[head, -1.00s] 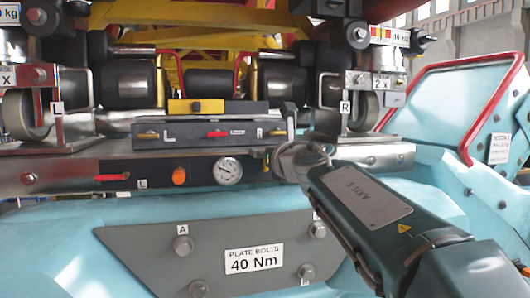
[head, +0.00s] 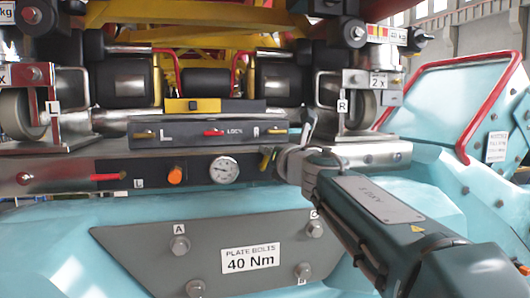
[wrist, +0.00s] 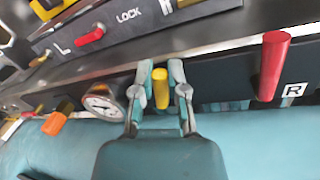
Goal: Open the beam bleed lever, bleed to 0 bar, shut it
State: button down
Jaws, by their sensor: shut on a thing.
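The yellow bleed lever (wrist: 161,88) stands between my two fingertips in the wrist view. My gripper (wrist: 162,80) is shut on it, one finger on each side. In the head view the lever's yellow tip (head: 265,158) shows just left of my gripper (head: 285,160), and the rest is hidden by my fingers. The round white pressure gauge (head: 223,169) sits on the beam just left of the lever. It also shows in the wrist view (wrist: 103,103). Its needle is too small to read surely.
An orange knob (head: 175,175) and a red lever (head: 108,177) marked L lie left of the gauge. Another red lever (wrist: 272,65), marked R, hangs right of my gripper. The LOCK panel (head: 170,134) is close above. A grey bolt plate (head: 210,240) is below.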

jog(key=m, duration=0.1)
jog(key=d+m, duration=0.1)
jog(key=m, duration=0.1)
jog(key=f+m+t, duration=0.1)
jog(key=m, duration=0.1)
jog(key=shift+w+d+h, duration=0.15)
jog(key=shift+d+h, duration=0.1)
jog(key=shift+h, duration=0.15)
jog(key=shift+w+d+f+m+t+h, duration=0.15)
jog(key=shift+f+m, duration=0.15)
jog(key=shift+m, duration=0.65)
jog(key=shift+s+d+f+m+t+h, duration=0.1)
jog(key=shift+d+f+m+t+h, duration=0.15)
jog(key=shift+m, duration=0.75)
jog(key=shift+w+d+f+m+t+h, duration=0.1)
jog(key=shift+f+m, duration=0.2)
jog(key=shift+m, duration=0.65)
jog(key=c, duration=0.7)
grip_release()
jog(key=shift+o, duration=0.2)
jog(key=shift+d, duration=0.15)
jog(key=v, duration=1.2)
